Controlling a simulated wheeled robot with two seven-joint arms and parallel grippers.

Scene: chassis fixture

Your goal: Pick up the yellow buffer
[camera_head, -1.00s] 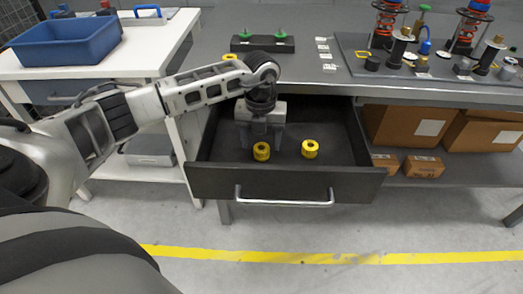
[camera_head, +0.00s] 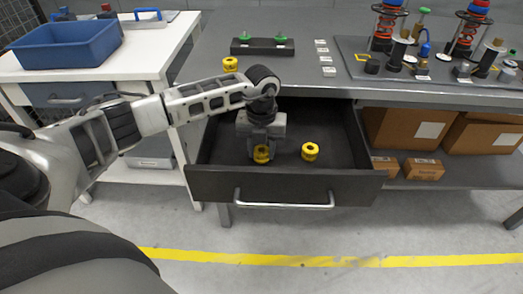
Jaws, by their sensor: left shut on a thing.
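A yellow buffer (camera_head: 261,155), a short ring-like cylinder with a dark band, is in the open drawer (camera_head: 225,184). My left gripper (camera_head: 262,152) reaches down into the drawer and is shut on this buffer. I cannot tell whether the buffer touches the drawer floor. A second yellow buffer (camera_head: 310,151) stands in the drawer to the right, apart from the gripper. A third yellow buffer (camera_head: 230,64) stands on the grey workbench, behind my left arm. My right gripper is not in view.
The drawer's front wall and handle (camera_head: 284,206) are on the near side. A black block with green-topped parts (camera_head: 262,46) stands on the bench. A mat with springs and fittings (camera_head: 440,75) is at right. A blue bin (camera_head: 66,43) sits on the white table at left.

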